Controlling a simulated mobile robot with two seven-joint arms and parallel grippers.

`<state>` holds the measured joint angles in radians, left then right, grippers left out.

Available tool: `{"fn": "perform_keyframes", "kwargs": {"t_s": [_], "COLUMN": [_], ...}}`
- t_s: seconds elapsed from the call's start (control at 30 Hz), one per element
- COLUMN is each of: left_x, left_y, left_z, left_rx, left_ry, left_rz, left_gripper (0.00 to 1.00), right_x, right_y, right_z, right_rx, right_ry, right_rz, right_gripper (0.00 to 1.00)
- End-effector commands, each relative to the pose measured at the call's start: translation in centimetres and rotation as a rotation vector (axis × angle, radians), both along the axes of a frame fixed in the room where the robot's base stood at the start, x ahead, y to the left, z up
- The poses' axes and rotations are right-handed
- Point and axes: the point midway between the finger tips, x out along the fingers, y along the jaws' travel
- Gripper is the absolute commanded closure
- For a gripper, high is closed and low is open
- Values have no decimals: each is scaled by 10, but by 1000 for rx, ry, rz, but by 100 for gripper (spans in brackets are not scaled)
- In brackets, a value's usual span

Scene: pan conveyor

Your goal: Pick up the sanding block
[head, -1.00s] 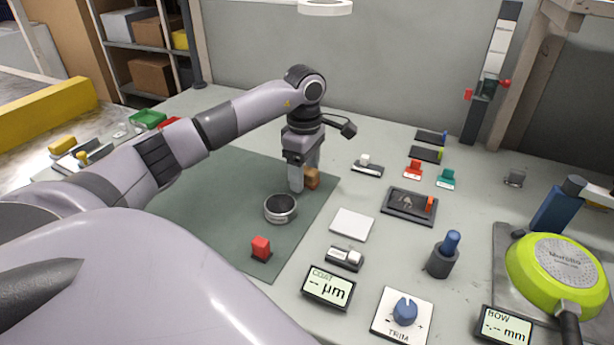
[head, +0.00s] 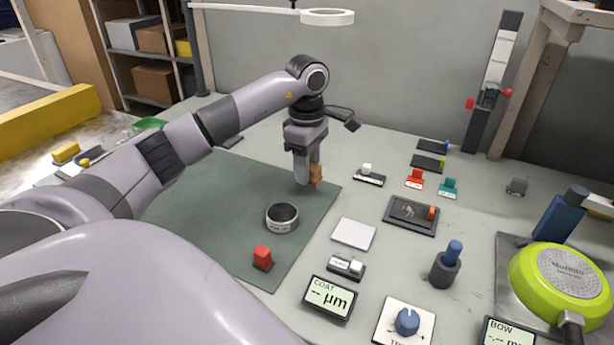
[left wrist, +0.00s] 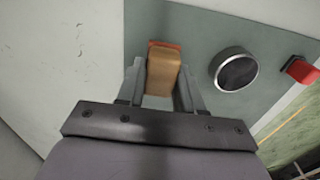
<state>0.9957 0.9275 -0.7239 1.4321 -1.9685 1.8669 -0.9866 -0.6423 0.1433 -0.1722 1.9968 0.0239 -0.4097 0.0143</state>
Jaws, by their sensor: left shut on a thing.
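The sanding block (head: 316,175) is a small brown-orange block near the far right part of the green mat (head: 215,190). My left gripper (head: 308,176) points down and is shut on it; the fingers partly cover the block in the head view. In the left wrist view the block (left wrist: 162,73) sits between the two fingers, with a reddish layer at its far end. It appears to be a little above the mat, though the gap is hard to judge. My right gripper is not in view.
A dark round ring-shaped piece (head: 282,217) and a red block (head: 262,257) are on the mat nearby. A white square pad (head: 353,234), a COAT display (head: 330,297), a blue knob (head: 407,320) and a green pan (head: 558,275) are to the right.

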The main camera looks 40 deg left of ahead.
Motion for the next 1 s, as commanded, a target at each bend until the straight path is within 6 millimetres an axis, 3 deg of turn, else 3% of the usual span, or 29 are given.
{"fn": "perform_keyframes", "kwargs": {"t_s": [0.3,0.5,0.73,1.0], "left_x": [1,0,0,0], "left_y": [0,1,0,0], "left_z": [95,135,160,166], "left_rx": [1,1,0,-1], "left_ry": [-6,-4,-2,0], "left_rz": [1,2,1,2], "left_gripper": [96,96,96,96], "right_x": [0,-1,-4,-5], "right_y": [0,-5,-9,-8], "right_z": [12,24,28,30], "right_rx": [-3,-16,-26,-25], "right_ry": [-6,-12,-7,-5], "right_rz": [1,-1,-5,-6], "right_gripper": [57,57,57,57]}}
